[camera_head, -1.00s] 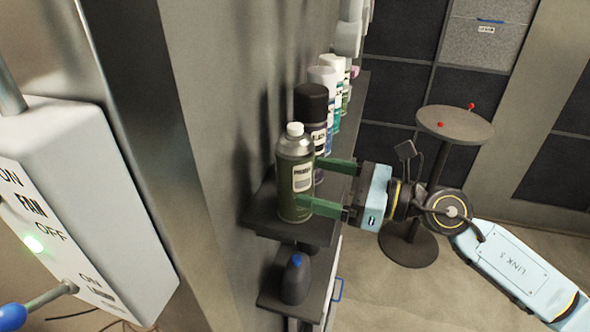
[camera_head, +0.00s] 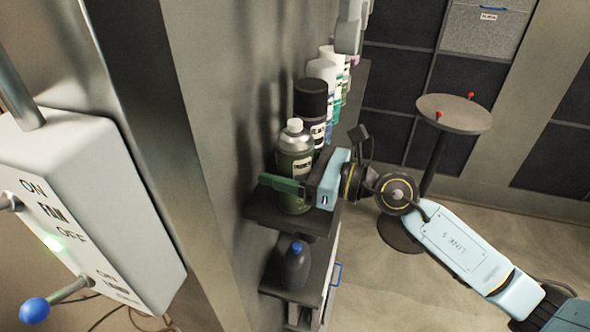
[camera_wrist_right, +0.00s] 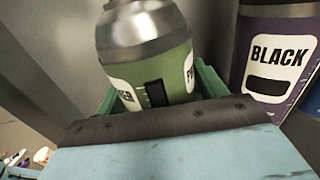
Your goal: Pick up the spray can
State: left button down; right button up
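The spray can (camera_head: 294,163), green with a silver shoulder and a white cap, stands upright on the near end of the dark wall shelf. It also fills the top middle of the right wrist view (camera_wrist_right: 150,45). My right gripper (camera_head: 288,177) is around the can from the right. Its near green finger crosses in front of the can's lower body, and the far finger is mostly hidden behind it. The wrist view shows a green finger on each side of the can; the fingers look open, and firm contact is not visible. My left gripper is not in view.
A black-capped can (camera_head: 311,105) labelled BLACK stands close behind, with several white-capped cans (camera_head: 322,75) beyond. A dark bottle (camera_head: 292,265) sits on the lower shelf (camera_head: 312,290). A switch box (camera_head: 110,200) is at left. A round stool (camera_head: 455,113) stands at right.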

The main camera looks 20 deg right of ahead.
jog(key=c, duration=0.7)
jog(key=shift+c, duration=0.5)
jog(key=shift+r, duration=0.15)
